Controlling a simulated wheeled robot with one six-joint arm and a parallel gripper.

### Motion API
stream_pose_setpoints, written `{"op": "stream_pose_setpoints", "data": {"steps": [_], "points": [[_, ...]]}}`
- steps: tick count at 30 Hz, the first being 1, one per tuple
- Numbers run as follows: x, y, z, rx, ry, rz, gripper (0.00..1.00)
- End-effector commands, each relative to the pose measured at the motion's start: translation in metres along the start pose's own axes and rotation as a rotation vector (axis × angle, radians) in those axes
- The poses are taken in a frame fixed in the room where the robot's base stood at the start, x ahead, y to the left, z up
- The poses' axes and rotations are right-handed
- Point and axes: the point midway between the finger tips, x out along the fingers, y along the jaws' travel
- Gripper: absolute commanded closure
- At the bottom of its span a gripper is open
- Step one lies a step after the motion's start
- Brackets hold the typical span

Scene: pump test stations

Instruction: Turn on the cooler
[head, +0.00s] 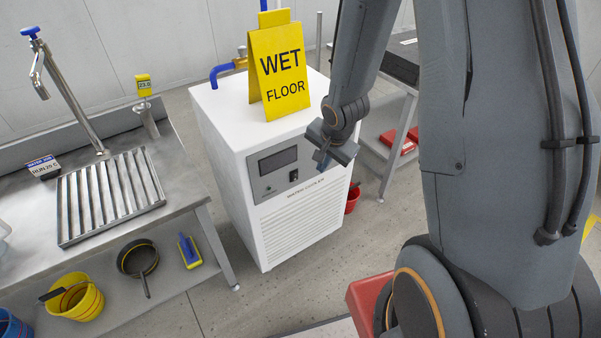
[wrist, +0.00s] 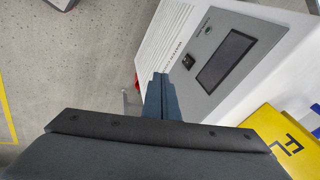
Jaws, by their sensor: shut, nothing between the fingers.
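The cooler is a white box-shaped cabinet (head: 292,222) standing on the floor in the middle of the head view. The wrist view shows the display (wrist: 226,60) and the switch (wrist: 189,61) up close, with a small round part near the panel's end. The display looks dark. My gripper (head: 321,165) is shut and empty, in front of the panel's right part. In the wrist view its fingertips (wrist: 160,78) are just beside the panel, near the switch; contact cannot be told.
A steel sink bench (head: 185,180) is at left, with buckets below. A shelf rack (head: 398,125) stands behind at right. Floor in front of the cooler is open.

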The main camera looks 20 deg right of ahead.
Motion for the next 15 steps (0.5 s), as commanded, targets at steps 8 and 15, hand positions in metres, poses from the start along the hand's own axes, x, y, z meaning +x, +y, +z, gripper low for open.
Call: {"op": "stream_pose_setpoints", "data": {"steps": [8, 15], "points": [[0.048, -0.012, 0.003, 0.301, -0.062, -0.101, 1.00], [0.054, -0.015, 0.005, 0.349, -0.076, -0.116, 1.00]]}}
